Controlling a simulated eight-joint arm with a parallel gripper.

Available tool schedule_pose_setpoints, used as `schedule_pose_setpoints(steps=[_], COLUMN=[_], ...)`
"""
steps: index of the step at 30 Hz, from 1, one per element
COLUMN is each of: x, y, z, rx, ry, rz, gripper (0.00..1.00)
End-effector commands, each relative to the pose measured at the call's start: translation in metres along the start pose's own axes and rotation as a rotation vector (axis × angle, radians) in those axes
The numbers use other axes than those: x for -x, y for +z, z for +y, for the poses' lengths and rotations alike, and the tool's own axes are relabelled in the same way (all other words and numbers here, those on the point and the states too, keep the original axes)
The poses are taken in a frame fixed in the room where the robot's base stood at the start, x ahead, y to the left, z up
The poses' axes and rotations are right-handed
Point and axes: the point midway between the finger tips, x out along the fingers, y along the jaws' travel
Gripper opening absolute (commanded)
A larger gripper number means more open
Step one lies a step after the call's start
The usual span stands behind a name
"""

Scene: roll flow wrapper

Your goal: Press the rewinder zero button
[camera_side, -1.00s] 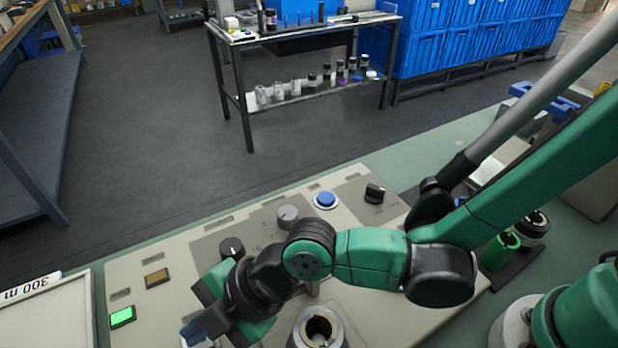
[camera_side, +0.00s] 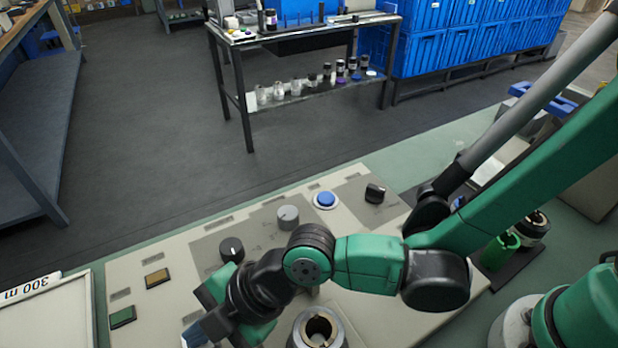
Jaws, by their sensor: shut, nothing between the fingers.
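A beige control panel (camera_side: 165,325) lies across the foreground. It carries a round blue button (camera_side: 326,199) in a pale ring, a dark green square (camera_side: 122,316) and an amber square (camera_side: 157,278) at the left. I cannot read the labels, so I cannot tell which control is the rewinder zero button. My gripper (camera_side: 194,337) is at the bottom edge of the view, pointing down and left, right of the green square and well away from the blue button. It is shut and empty. Its fingertips are partly cut off, and I cannot tell whether they touch anything.
A black knob (camera_side: 232,249), a grey knob (camera_side: 287,216) and a black selector (camera_side: 375,193) stand up from the panel. A metal cylinder with a hollow core (camera_side: 318,329) stands beside my gripper. A white framed board (camera_side: 45,315) lies at the left.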

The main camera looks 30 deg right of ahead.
Motion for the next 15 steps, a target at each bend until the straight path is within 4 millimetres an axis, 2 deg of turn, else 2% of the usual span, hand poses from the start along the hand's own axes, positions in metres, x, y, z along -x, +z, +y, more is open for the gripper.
schedule_pose_setpoints(steps=[15], x=[0.012], y=[-0.008], z=[0.008], rx=[0.000], ry=[0.000], rz=[-0.001], gripper=[0.00])
